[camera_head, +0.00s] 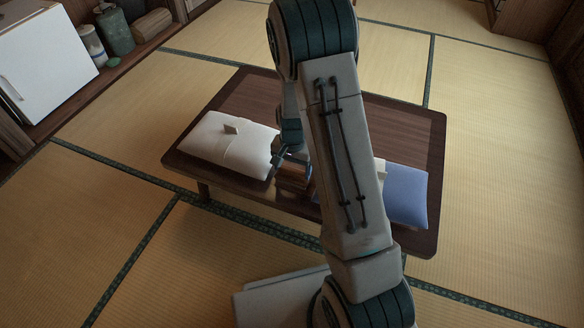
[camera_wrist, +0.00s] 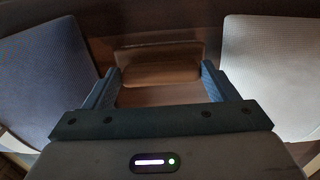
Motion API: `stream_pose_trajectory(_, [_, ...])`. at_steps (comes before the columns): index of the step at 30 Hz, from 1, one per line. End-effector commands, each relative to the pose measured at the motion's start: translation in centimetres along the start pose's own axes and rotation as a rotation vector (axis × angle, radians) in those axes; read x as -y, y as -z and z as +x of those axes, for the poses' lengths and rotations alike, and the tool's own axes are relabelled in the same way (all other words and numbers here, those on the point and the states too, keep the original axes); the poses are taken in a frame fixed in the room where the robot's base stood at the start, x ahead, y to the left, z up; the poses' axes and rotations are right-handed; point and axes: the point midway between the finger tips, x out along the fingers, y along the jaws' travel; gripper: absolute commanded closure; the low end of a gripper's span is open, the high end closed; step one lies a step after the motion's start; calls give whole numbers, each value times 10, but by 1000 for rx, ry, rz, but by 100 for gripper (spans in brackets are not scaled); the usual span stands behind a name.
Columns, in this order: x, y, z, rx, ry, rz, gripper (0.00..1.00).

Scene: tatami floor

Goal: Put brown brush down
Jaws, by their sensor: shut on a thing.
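The brown brush (camera_wrist: 160,68) shows as a blurred brown block between the two dark blue fingers of my gripper (camera_wrist: 160,80) in the wrist view. My gripper is shut on it. In the head view my gripper (camera_head: 290,155) is low over the middle of the dark wooden table (camera_head: 262,100), between the white cushion (camera_head: 205,145) and the blue cushion (camera_head: 406,196). A brown wooden piece, seemingly the brush (camera_head: 292,178), shows just below the fingers, partly hidden by my arm. I cannot tell whether it touches the tabletop.
A pale item (camera_head: 380,165) at the blue cushion is mostly hidden by my arm. A low shelf at the upper left holds a white box (camera_head: 45,60) and several jars. The table's back is bare.

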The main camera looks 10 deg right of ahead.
Motion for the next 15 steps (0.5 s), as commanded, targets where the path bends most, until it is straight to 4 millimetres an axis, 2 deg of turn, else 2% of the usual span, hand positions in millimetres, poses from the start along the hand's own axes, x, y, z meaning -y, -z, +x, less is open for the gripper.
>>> stream_pose_trajectory(2, [0, 0, 4, 0, 0, 0, 39])
stream_pose_trajectory(3, [0, 0, 3, 0, 0, 0, 15])
stream_pose_trajectory(5, [0, 0, 3, 0, 0, 0, 0])
stream_pose_trajectory(11, [0, 0, 2, 0, 0, 0, 0])
stream_pose_trajectory(15, [0, 0, -7, -1, 1, 0, 0])
